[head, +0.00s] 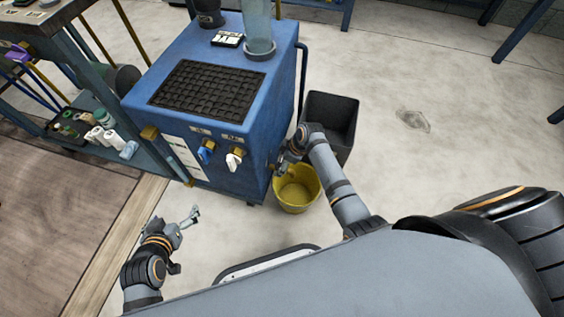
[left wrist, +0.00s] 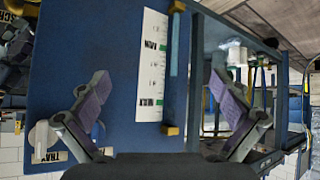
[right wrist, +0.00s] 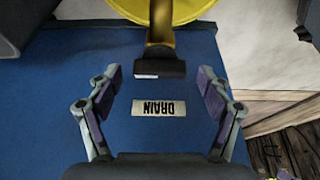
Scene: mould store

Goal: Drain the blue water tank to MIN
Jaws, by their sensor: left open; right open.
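The blue water tank (head: 225,95) stands in the middle of the head view. Its sight tube (left wrist: 175,45) and white level strip (left wrist: 152,70) show in the upside-down left wrist view; the tube's light part ends between the strip's two printed marks. The black-handled drain tap (right wrist: 160,68) sits above the DRAIN label (right wrist: 160,108) in the right wrist view. My right gripper (head: 282,164) is open, its fingers either side of the tap without visible contact. A yellow bucket (head: 297,190) stands below it. My left gripper (head: 192,216) is open and empty before the tank front.
Blue (head: 207,148) and white (head: 234,159) taps are on the tank front. A dark bin (head: 335,115) stands behind the bucket. A shelf with bottles (head: 100,135) is left of the tank. The floor at right is clear.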

